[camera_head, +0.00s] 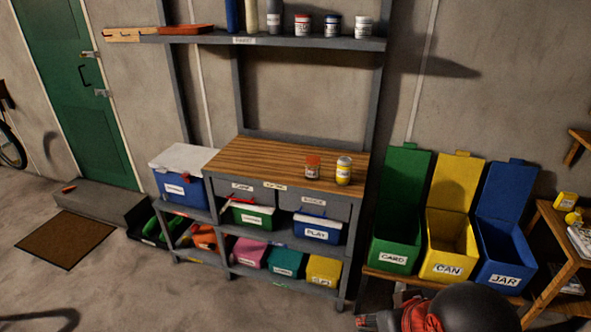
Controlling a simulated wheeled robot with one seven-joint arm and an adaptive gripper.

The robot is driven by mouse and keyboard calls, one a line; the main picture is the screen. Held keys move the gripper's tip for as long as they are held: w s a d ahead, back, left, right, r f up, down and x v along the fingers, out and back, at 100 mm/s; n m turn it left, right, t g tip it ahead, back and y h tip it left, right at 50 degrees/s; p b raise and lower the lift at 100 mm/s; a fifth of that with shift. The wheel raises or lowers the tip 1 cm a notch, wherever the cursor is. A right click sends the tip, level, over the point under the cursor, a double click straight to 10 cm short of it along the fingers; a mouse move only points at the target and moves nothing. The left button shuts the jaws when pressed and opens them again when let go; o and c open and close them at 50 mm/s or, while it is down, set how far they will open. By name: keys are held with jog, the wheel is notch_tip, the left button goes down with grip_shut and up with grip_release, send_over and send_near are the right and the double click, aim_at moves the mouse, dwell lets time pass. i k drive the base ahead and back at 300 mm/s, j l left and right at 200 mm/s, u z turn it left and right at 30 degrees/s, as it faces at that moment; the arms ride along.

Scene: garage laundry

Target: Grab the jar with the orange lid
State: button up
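The jar with the orange lid (312,169) stands upright on the wooden worktop (245,160) of the grey shelf unit. Its body looks dark or see-through under the lid. A yellow jar or can (343,172) with a pale top stands just to its right, with a small gap between them. My gripper (368,322) is at the bottom edge, low in front of the bins and well away from the jar. It is partly cut off, and its fingers are too unclear to tell whether they are open.
Open green (393,257), yellow (447,262) and blue (503,268) bins stand right of the unit. A shelf (270,41) with several containers hangs above the worktop. A lidded blue box (183,187) stands at its left. The floor in front is mostly clear.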

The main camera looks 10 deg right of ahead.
aim_at(312, 165)
jog(key=i+l+u, duration=0.15)
jog(key=i+l, duration=0.4)
jog(key=i+l+u, duration=0.2)
jog(key=i+l, duration=0.3)
jog(key=l, duration=0.15)
jog(key=i+l+u, duration=0.15)
jog(key=i+l, duration=0.65)
jog(key=l, duration=0.1)
